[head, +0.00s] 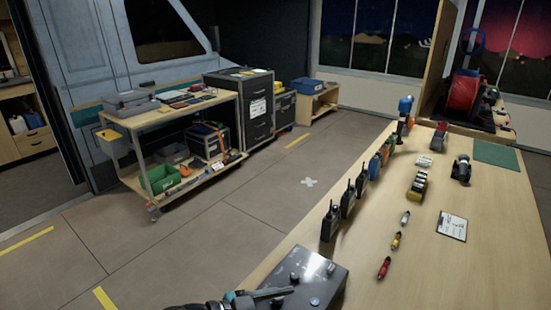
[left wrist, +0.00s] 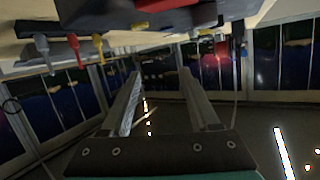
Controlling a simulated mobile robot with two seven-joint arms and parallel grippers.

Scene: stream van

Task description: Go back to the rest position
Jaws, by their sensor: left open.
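My left gripper (left wrist: 160,76) shows in the left wrist view with its two long fingers apart and nothing between them. In the head view part of it (head: 262,294) shows at the bottom edge, beside or over the dark control box (head: 314,278) at the near left corner of the workbench; whether it touches the box I cannot tell. Most of that arm is cut off by the frame. My right gripper is in neither view.
The workbench (head: 400,270) bears upright black radios (head: 330,222), small coloured connectors (head: 384,267), a white card (head: 452,226) and a red cable reel (head: 463,92). A tool cart (head: 128,119) stands at the left. Grey floor (head: 235,215) between is clear.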

